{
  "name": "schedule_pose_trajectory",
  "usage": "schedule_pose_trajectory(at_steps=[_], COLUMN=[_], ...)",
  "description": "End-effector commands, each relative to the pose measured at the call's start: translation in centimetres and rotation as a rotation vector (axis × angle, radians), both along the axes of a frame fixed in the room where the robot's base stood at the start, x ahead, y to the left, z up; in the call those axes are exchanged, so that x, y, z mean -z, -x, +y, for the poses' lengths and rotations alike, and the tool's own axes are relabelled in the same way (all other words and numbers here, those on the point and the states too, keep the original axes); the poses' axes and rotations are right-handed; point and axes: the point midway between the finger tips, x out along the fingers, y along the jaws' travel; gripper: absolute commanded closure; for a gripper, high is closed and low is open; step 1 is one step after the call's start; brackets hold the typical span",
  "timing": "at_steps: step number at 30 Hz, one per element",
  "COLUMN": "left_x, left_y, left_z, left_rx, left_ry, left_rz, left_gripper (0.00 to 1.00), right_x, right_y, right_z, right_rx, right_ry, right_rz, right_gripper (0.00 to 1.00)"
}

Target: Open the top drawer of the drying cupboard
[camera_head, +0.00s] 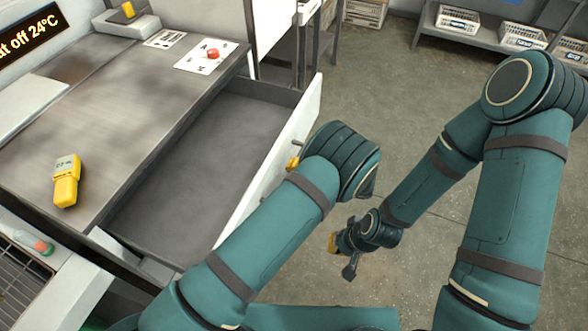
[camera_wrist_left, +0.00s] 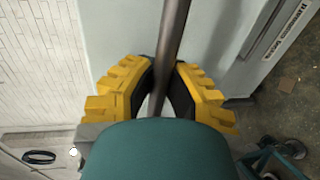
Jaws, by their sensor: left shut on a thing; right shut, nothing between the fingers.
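The top drawer (camera_head: 225,150) of the drying cupboard (camera_head: 110,95) stands pulled out, its grey inside bare and empty where I see it. Its white front panel (camera_head: 305,105) faces the open floor. My left gripper (camera_head: 293,163) is at the outer side of that panel, mostly hidden behind my left arm. In the left wrist view, my left gripper (camera_wrist_left: 163,88) has its yellow fingers shut around the dark bar handle (camera_wrist_left: 174,35). A short end of the handle shows in the head view. My right gripper (camera_head: 341,252) is shut and empty, over the floor to the right of the drawer.
A yellow handheld meter (camera_head: 66,182) lies on the cupboard's metal top. A card with a red button (camera_head: 212,54) is near its far edge. Shelves with white crates (camera_head: 458,20) stand at the back right. The floor (camera_head: 420,90) between is clear.

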Motion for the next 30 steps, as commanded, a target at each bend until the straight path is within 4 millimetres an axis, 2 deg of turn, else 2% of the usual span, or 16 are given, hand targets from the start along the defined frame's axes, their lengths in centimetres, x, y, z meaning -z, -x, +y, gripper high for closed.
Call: schedule_pose_trajectory(at_steps=[7,9,10,11,22,29,30], left_x=[0.0,0.0,0.0,0.0,-0.5,-4.2,-5.0], left_y=[0.0,0.0,0.0,0.0,-0.1,-0.1,-0.1], left_z=[0.0,0.0,0.0,0.0,0.0,0.0,0.0], left_rx=[0.0,0.0,0.0,0.0,0.0,-0.001,0.0], left_ry=[0.0,0.0,0.0,0.0,0.001,0.002,0.001], left_rz=[-0.001,-0.001,-0.001,-0.001,-0.002,-0.005,-0.005], left_gripper=[1.0,0.69,0.58,0.54,0.54,0.54,0.47], right_x=[0.0,0.0,0.0,0.0,0.0,0.0,0.0], right_y=[0.0,0.0,0.0,0.0,0.0,0.0,0.0], right_z=[0.0,0.0,0.0,0.0,0.0,0.0,0.0], right_rx=[0.0,0.0,0.0,0.0,0.0,0.0,0.0], right_ry=[0.0,0.0,0.0,0.0,0.0,0.0,0.0], right_rz=[0.0,0.0,0.0,0.0,0.0,0.0,0.0], right_gripper=[1.0,1.0,1.0,1.0,1.0,1.0,1.0])
